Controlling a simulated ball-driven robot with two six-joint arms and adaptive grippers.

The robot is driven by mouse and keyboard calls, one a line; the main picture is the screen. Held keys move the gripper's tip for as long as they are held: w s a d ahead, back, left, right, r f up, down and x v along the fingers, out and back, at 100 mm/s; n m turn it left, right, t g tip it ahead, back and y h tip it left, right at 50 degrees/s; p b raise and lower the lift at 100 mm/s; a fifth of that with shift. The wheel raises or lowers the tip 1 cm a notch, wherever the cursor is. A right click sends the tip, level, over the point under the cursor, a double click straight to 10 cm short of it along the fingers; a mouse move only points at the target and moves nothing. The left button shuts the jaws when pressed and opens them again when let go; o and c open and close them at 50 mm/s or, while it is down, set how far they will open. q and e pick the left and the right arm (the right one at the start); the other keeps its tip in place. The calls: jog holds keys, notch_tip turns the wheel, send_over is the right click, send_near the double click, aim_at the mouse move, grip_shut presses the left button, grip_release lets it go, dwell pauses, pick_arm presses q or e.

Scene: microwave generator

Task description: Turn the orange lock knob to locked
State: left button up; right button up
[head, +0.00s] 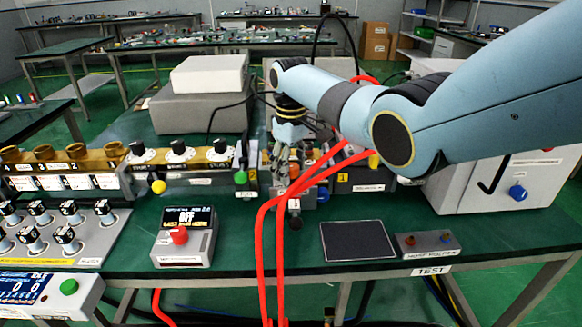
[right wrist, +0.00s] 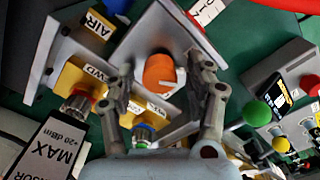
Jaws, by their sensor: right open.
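The orange lock knob (right wrist: 159,71) shows in the right wrist view, on a grey plate (right wrist: 143,40). A pale mark shows near its lower edge. My right gripper (right wrist: 160,76) is open, with one finger on each side of the knob. Gaps show between the knob and the fingers, so it is not gripped. In the head view my right gripper (head: 284,160) reaches down at the row of devices along the bench and mostly hides the knob. My left gripper is in neither view.
Red hoses (head: 262,240) run down close beside the gripper. In the right wrist view a yellow block with a red fitting (right wrist: 76,104) and a green-blue fitting (right wrist: 143,133) sit close by. A control box with a red knob (head: 179,236) stands left on the green bench.

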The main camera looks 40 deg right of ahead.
jog(key=shift+c, duration=0.2)
grip_shut()
jog(key=shift+r, duration=0.1)
jog(key=shift+r+m+p, duration=0.1)
jog(key=shift+m+p, duration=0.85)
jog(key=shift+m, duration=0.25)
jog(key=m+p, duration=0.1)
jog(key=m, duration=0.1)
jog(key=shift+d+m, duration=0.1)
jog(key=shift+m, duration=0.2)
jog(key=m+p, duration=0.1)
jog(key=m, duration=0.2)
jog(key=shift+m, duration=0.3)
jog(key=shift+d+m+p, duration=0.1)
jog(key=shift+m+p, duration=0.5)
jog(key=shift+m, duration=1.2)
